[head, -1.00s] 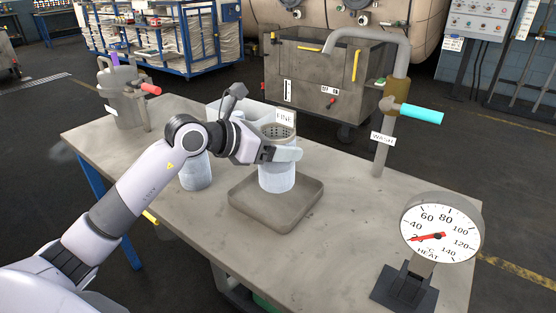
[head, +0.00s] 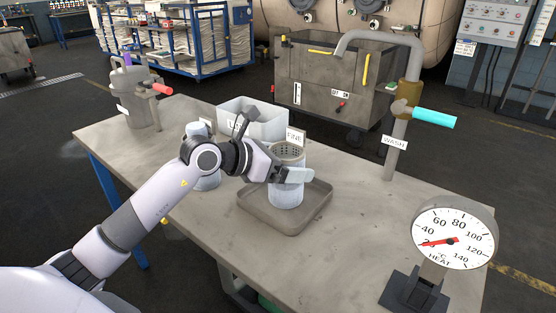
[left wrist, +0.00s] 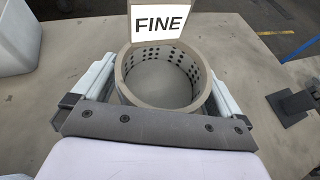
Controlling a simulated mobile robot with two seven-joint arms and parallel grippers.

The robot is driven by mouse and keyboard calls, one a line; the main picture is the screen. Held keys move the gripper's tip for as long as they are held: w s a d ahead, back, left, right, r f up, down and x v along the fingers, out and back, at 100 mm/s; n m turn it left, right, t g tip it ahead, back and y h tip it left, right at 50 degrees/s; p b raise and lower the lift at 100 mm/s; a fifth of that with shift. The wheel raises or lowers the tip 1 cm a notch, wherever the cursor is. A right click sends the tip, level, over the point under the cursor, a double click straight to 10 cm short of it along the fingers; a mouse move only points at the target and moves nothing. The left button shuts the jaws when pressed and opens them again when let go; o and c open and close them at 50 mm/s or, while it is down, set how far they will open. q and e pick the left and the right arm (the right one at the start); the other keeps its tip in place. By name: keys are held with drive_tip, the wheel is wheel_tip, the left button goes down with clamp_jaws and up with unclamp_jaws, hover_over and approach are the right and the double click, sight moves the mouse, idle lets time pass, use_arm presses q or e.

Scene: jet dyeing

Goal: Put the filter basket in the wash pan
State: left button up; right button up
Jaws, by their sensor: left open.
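The filter basket (head: 286,195) is a pale cylinder with a perforated grey rim and a tag reading FINE. It stands upright inside the shallow grey wash pan (head: 262,217), near its middle. My left gripper (head: 287,174) is level with the basket's upper part. In the left wrist view the fingers lie on either side of the round basket (left wrist: 160,101), open around it. The basket's inside looks empty there. My right gripper is not in view.
A second pale cylinder (head: 207,181) stands partly behind my left arm. A white bin (head: 262,129) is behind the pan. A WASH pipe with a cyan handle (head: 434,117) and a heat dial (head: 455,238) stand to the right. The table front is clear.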

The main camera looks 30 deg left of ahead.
use_arm(q)
drive_tip(key=b+v, duration=0.1)
drive_tip(key=v, duration=1.1)
drive_tip(key=shift+r, duration=0.2)
drive_tip(key=shift+s, duration=0.1)
